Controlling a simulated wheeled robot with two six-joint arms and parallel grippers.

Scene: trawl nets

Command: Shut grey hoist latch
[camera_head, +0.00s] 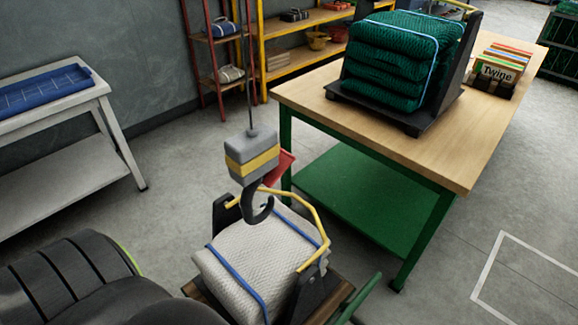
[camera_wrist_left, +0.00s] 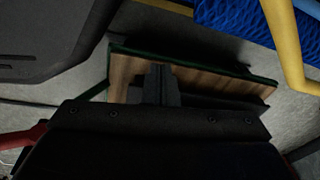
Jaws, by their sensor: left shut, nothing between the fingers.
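A grey hoist block (camera_head: 251,157) with a yellow band hangs on a cable in the head view. Its dark hook (camera_head: 257,207) hangs below, over the white net bundle. A red flap (camera_head: 279,168) sticks out at the block's right; whether it is the latch, I cannot tell. A yellow bar handle (camera_head: 316,222) arches over the bundle, near the hook; whether it lies in the hook is unclear. My left gripper (camera_wrist_left: 162,84) is shut and empty in the left wrist view, over a wooden board (camera_wrist_left: 205,84). The hook does not show clearly there. My right gripper is not in view.
The white net bundle (camera_head: 238,270) has blue straps. A wooden table (camera_head: 400,137) with green legs carries a stack of green nets (camera_head: 398,65). A white bench (camera_head: 60,108) stands left. A blue net (camera_wrist_left: 232,22) and a yellow post (camera_wrist_left: 287,45) show in the wrist view.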

